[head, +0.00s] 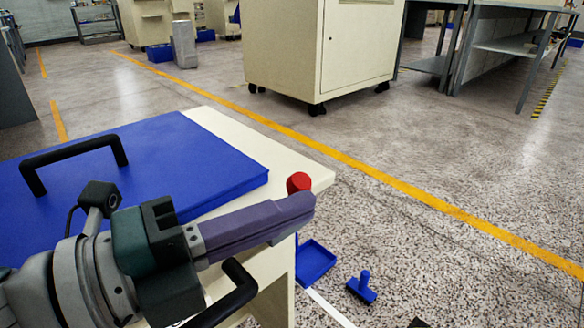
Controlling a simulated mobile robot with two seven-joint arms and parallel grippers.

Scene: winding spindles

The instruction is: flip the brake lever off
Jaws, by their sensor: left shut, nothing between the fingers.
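A red rounded knob (298,183) shows at the right corner of the cream cabinet top, just behind my left fingertips. It may be the end of the brake lever; the rest of any lever is hidden behind my fingers, so I cannot tell its position. My left gripper (302,205) reaches in from the lower left with its purple fingers shut and empty. Its tips overlap the lower edge of the knob in the picture; I cannot tell whether they touch it. My right gripper is not in view.
A blue panel (215,160) with a black handle (75,158) lies on the cream top (240,135). Another black handle (238,275) is below my left gripper. A blue tray (316,258) and a blue peg-like piece (362,288) are lower right. Open floor lies beyond.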

